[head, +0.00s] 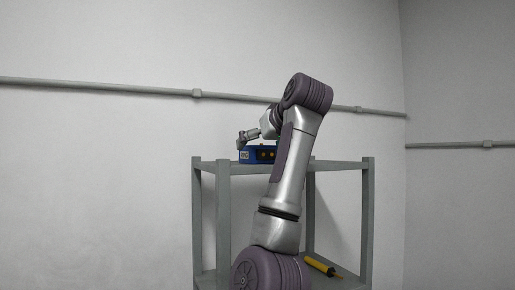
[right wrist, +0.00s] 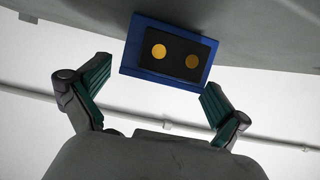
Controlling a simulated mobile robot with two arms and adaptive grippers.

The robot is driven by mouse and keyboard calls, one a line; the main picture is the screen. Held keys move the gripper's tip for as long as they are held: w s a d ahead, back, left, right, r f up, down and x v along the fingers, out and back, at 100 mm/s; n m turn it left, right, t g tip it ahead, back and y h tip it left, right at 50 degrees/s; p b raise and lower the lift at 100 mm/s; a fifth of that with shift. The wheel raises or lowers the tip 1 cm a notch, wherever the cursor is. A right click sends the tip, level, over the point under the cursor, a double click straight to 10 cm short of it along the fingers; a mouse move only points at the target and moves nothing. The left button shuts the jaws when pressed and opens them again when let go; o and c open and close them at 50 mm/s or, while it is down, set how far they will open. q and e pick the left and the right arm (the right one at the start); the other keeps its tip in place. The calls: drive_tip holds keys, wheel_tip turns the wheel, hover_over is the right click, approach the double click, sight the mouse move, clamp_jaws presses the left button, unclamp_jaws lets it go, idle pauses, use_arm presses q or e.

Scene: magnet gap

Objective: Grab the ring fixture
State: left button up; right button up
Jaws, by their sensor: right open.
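A blue block (head: 262,154) with a dark front and yellow round spots stands on top of the grey shelf (head: 340,165). In the right wrist view the blue block (right wrist: 130,60) shows a black face with two gold discs. I cannot tell whether it is the ring fixture; no clear ring shape shows. My right gripper (head: 243,140) is at the block's left end in the head view, close to it; contact cannot be told. In the right wrist view my right gripper (right wrist: 157,78) is open, its green-padded fingers apart, with the block in front of the gap. My left gripper is not in view.
A yellow-handled tool (head: 320,265) lies on the lower shelf at the right. Grey posts (head: 368,225) stand at the shelf's corners. A pipe (head: 130,87) runs along the wall behind. The top shelf looks bare to the right of my arm.

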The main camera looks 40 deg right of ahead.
drive_tip(key=x, duration=0.2)
drive_tip(key=shift+w+d+f, duration=0.1)
drive_tip(key=shift+w+f, duration=0.05)
drive_tip(key=shift+w, duration=0.05)
drive_tip(key=shift+s, duration=0.15)
drive_tip(key=shift+c, duration=1.6)
drive_tip(key=c, duration=1.3)
drive_tip(key=shift+c, duration=0.5)
drive_tip(key=shift+r, duration=0.2)
